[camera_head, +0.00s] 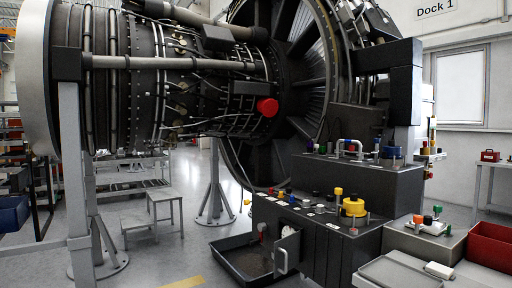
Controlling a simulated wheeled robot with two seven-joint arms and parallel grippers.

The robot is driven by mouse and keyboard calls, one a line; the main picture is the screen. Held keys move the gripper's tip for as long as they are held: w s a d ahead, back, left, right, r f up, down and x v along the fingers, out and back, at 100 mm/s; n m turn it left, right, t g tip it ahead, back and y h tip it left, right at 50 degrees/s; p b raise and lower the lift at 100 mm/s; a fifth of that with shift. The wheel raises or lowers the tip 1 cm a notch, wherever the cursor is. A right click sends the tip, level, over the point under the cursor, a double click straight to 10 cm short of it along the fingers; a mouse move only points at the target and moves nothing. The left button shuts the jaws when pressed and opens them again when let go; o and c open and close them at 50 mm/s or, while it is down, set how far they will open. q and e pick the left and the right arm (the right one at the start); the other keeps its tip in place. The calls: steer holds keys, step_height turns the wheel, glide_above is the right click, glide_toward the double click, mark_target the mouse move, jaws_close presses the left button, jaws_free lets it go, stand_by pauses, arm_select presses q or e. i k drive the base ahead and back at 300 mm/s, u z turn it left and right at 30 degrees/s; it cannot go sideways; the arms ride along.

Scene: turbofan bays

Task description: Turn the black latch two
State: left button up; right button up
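I cannot make out which part is black latch two; no readable latch number shows in the head view. A dark stepped console (400,190) stands in front of the engine, with several small coloured knobs, small pale labels and a larger yellow knob (353,206) on its lower top. A small panel with a pale handle (281,258) is on its front left. Neither of my grippers is in view.
A large turbofan engine (140,80) with a red round part (267,107) fills the upper left. A black tray (232,268) lies on the floor beside the console. A red bin (490,246) and a grey lidded box (398,272) are at lower right. A step stool (165,198) stands left.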

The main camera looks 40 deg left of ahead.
mark_target(330, 198)
steer(key=u, duration=0.6)
steer(key=i, duration=0.9)
steer(key=u, duration=0.15)
